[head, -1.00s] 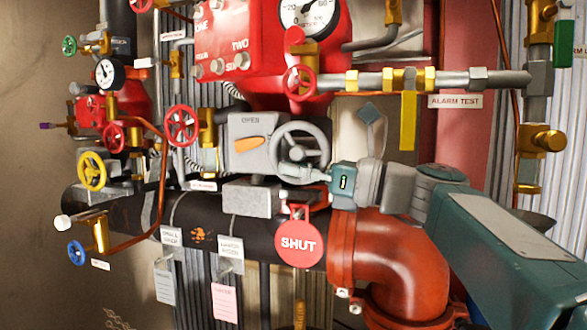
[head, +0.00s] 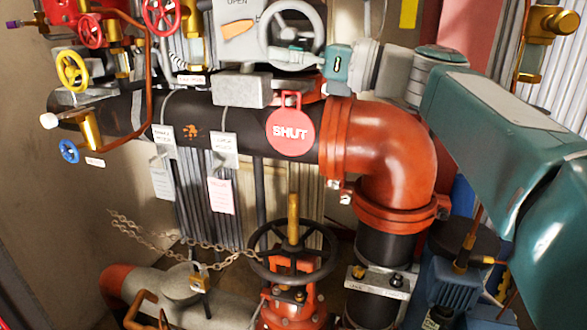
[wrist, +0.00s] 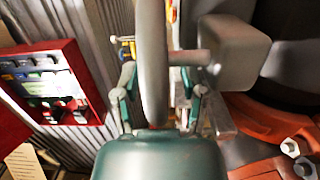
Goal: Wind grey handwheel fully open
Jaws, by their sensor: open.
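The grey handwheel (head: 266,18) stands on the front of a grey gearbox (head: 232,48) at the top of the head view. An orange pointer (head: 238,28) sits on that box under a partly cut-off OPEN label. My gripper (head: 298,56) is at the lower part of the wheel, its teal fingers overlapping the rim in the picture. In the wrist view, the grey rim (wrist: 152,50) stands upright between the two spread fingers of my gripper (wrist: 162,92). The gripper is open, around the rim; I cannot tell whether a finger touches it.
A red SHUT tag (head: 290,124) hangs below on the black pipe (head: 110,118). An orange elbow (head: 390,145) bends down at the right. A black handwheel (head: 258,268) with a chain (head: 175,245) stands low. A red cabinet (wrist: 60,85) is left in the wrist view.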

